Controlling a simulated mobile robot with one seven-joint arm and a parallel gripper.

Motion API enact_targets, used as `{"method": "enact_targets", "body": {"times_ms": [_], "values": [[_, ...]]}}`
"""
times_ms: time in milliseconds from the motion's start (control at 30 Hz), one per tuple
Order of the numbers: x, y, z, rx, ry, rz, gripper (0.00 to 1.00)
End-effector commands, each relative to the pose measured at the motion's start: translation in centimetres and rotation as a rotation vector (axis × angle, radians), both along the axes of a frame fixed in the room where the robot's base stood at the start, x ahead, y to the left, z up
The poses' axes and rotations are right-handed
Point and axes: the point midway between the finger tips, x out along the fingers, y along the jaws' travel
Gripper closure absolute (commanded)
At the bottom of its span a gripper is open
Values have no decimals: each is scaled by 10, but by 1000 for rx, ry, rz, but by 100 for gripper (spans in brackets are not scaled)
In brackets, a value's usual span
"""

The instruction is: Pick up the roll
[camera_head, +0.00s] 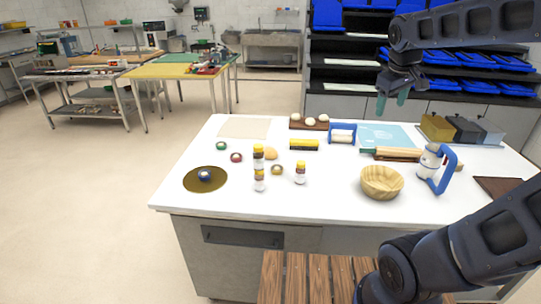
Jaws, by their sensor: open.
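A small round tan-orange piece that looks like a bread roll (271,153) lies on the white worktop (225,203), just right of the yellow-capped bottles. Several pale round dough-like pieces (309,122) sit on a dark board (320,127) at the back. A roll in a blue holder (342,134) stands beside that board; I cannot tell which of these is the task's roll. My gripper (392,104) is open and empty, with teal fingers pointing down. It appears above the back right of the worktop, to the right of all these.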

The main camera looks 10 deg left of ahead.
Motion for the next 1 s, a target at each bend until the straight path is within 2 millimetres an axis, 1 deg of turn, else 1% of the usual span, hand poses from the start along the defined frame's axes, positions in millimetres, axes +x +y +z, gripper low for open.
{"method": "enact_targets", "body": {"times_ms": [33, 167, 267, 400, 467, 567, 700, 767, 800, 867, 967, 1000], "values": [[14, 7, -1, -30, 12, 52, 35], [46, 22, -1, -120, 32, 182, 35], [71, 38, -2, -192, 46, 283, 35], [104, 64, -6, -301, 65, 424, 35], [118, 77, -7, -349, 71, 483, 35], [139, 100, -10, -433, 81, 581, 35], [167, 139, -13, -559, 91, 721, 35], [177, 157, -15, -615, 95, 778, 35], [183, 170, -16, -653, 96, 816, 35], [192, 189, -17, -712, 99, 872, 35], [204, 225, -19, -815, 101, 967, 35], [208, 240, -20, -857, 101, 1003, 35]]}}
